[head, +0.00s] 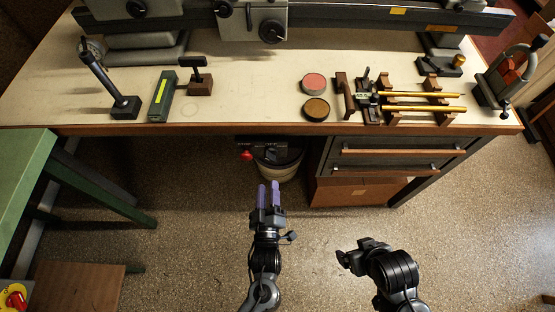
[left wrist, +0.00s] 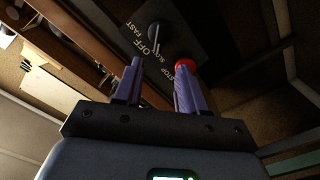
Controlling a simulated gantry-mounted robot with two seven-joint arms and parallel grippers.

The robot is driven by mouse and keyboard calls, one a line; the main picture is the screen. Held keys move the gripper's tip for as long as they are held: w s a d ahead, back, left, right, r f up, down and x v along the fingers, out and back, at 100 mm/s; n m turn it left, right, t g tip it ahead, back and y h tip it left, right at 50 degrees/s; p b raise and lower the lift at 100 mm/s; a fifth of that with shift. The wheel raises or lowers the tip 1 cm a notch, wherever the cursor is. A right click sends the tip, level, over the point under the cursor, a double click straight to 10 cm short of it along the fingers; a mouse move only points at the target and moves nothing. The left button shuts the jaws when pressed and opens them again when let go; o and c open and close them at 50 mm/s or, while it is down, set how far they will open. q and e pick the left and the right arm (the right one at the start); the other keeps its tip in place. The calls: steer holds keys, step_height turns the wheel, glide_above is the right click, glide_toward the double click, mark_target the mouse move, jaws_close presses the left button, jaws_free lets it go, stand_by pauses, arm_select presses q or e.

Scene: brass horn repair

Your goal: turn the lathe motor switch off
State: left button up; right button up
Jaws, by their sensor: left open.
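The motor switch knob (left wrist: 159,38) is dark, on a black panel (left wrist: 205,28) lettered OFF, FAST, SLOW and STOP in the left wrist view. I cannot tell for certain which word the knob points at. A red stop button (left wrist: 184,65) sits beside it, partly hidden behind a fingertip; it also shows under the bench edge in the head view (head: 246,155). My left gripper (head: 268,187) is open, its purple fingers pointing toward the panel. No contact with the knob shows. My right gripper (head: 344,259) is low at the right, away from the bench; its jaws are unclear.
The lathe (head: 310,18) runs along the back of the bench (head: 240,85). Tins, a dial stand and a rack with brass rods lie on the bench top. A bucket (head: 278,165) stands below the panel, drawers (head: 385,155) to its right. Floor around my arms is clear.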

mark_target(270, 160)
arm_select(q)
steer(key=w+b, duration=0.1)
steer(key=w, duration=0.2)
steer(key=w+b, duration=0.1)
steer(key=w, duration=0.2)
steer(key=w+d+b, duration=0.1)
steer(key=w, duration=0.2)
steer(key=shift+w+d+f, duration=0.1)
steer(key=shift+w, duration=0.25)
arm_select(e)
steer(key=f, duration=0.3)
steer(key=shift+s+d+f, duration=0.15)
steer(key=shift+s+f, duration=0.05)
steer(key=shift+s, duration=0.05)
arm_select(q)
steer(key=shift+c, duration=0.3)
jaws_close()
arm_select(e)
steer(key=shift+r, duration=0.1)
